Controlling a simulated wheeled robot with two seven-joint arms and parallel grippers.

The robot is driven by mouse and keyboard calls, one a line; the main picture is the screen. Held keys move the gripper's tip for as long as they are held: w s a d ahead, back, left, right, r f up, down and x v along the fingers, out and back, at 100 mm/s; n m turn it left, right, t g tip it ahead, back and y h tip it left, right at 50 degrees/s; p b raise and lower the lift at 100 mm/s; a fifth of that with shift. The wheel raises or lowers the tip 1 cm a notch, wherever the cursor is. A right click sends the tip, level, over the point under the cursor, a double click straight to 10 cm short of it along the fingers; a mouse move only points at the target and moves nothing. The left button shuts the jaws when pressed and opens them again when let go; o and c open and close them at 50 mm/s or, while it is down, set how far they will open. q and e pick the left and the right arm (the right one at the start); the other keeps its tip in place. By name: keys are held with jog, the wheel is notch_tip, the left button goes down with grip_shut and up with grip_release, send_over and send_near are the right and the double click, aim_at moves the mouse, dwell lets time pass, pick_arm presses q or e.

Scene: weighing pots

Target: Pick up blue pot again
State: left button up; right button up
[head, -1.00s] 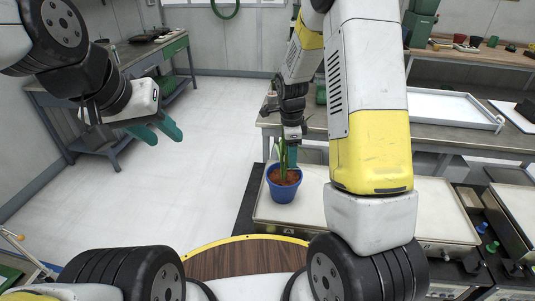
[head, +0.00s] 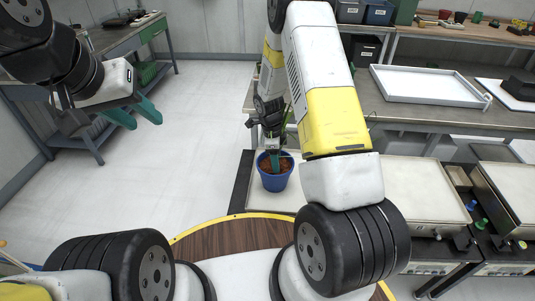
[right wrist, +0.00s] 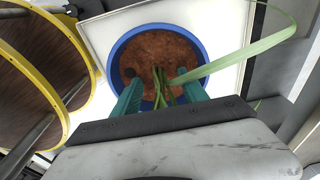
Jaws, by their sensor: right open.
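The blue pot (head: 275,184), with brown soil and long green leaves, stands upright on a white-topped scale (head: 288,202) in front of me. In the right wrist view its blue rim (right wrist: 115,63) surrounds the soil. My right gripper (right wrist: 160,92) is open, with its teal fingers on either side of the leaf stems (right wrist: 160,86) and over the pot. I cannot tell whether the fingertips touch the soil. My right gripper also shows above the pot in the head view (head: 274,157), partly hidden. My left gripper (head: 136,112) is open and empty at the left, over the floor.
A second white-topped scale (head: 425,190) stands to the right. A workbench (head: 440,113) with a white tray (head: 430,84) is behind. A round wooden surface with a yellow rim (head: 225,226) is close in front. The floor (head: 190,110) at the left is clear.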

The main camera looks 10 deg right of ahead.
grip_shut()
